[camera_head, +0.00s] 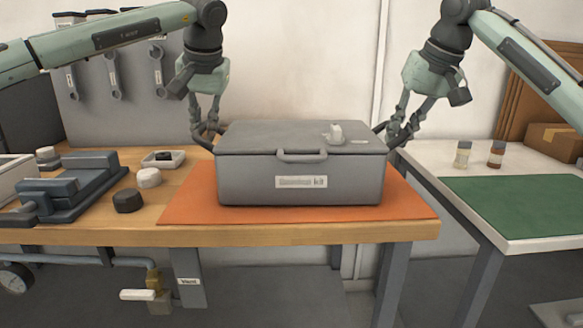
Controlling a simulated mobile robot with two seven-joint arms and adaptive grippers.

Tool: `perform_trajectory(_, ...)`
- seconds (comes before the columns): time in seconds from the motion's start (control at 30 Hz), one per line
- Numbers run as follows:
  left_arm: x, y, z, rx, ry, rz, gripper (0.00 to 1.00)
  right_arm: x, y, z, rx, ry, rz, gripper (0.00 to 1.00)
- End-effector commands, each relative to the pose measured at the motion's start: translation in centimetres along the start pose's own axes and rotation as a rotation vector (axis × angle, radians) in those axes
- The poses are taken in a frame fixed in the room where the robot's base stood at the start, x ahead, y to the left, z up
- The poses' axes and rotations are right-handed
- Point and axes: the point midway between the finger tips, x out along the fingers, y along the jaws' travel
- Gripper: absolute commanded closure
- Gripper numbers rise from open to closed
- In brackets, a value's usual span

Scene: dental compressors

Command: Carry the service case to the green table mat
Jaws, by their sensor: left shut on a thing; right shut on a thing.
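The service case (245,185) is a grey box with a lid, a front handle and a label. It is over the orange mat (188,200) on the wooden table; I cannot tell whether it touches the mat. My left gripper (208,140) is shut at the case's left end, and my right gripper (388,140) is shut at its right end. The fingertips are partly hidden by the case. A small white object (336,132) is on the lid. The green table mat (520,205) lies bare on the white table at the right.
Two small bottles (463,154) (496,154) stand behind the green mat. A cardboard box (555,140) is at the far right. A dark vise-like device (75,185) and small parts crowd the left.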

Motion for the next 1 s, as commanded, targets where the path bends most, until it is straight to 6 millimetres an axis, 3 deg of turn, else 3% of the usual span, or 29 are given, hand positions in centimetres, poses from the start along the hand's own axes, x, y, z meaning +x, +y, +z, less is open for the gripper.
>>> perform_trajectory(0.47, -0.6, -0.2, -0.3, -0.002, 0.004, 0.0, 1.0, -0.6, -0.1, -0.3, 0.001, 0.004, -0.001, 1.0)
perform_trajectory(1.0, -4.7, -1.1, -2.0, -0.002, 0.003, -0.001, 1.0, -4.7, -0.9, -2.0, 0.001, 0.003, 0.0, 1.0)
